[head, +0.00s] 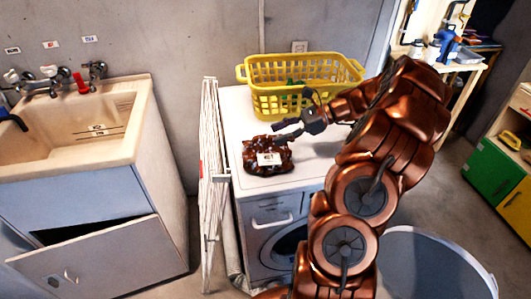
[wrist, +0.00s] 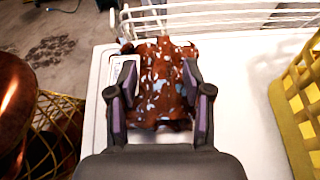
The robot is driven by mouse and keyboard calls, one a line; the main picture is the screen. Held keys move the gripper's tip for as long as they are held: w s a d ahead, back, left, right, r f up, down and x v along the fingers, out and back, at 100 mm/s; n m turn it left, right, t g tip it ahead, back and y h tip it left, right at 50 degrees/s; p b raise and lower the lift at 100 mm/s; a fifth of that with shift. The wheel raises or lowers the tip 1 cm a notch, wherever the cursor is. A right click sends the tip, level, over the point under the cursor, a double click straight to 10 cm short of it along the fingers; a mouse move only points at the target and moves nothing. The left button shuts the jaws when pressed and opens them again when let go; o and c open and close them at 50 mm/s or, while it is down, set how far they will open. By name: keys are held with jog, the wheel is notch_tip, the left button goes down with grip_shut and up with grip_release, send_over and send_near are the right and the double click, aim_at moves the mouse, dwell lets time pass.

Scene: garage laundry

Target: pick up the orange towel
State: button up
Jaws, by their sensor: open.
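The towel (head: 262,145) is a crumpled, dark reddish-orange cloth with pale spots. It lies on the white top of the washing machine (head: 235,112), near its left edge. A small white patch with dark marks shows on its front in the head view. My gripper (head: 287,130) is just above and right of the towel in the head view. In the wrist view the open gripper (wrist: 160,85) has its two fingers on either side of the towel (wrist: 160,62). Nothing is held. I cannot tell whether the fingers touch the cloth.
A yellow laundry basket (head: 300,72) stands at the back of the washer, close to my gripper. A folded white drying rack (head: 210,180) stands against the washer's left side. A sink cabinet (head: 110,220) is at left. A round grey bin (head: 425,262) is at front right.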

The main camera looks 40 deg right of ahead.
aim_at(267, 149)
jog(key=p+x, duration=0.1)
jog(key=x, duration=0.4)
jog(key=shift+w+d, duration=0.1)
jog(key=shift+w, duration=0.05)
jog(key=shift+c, duration=0.3)
grip_shut()
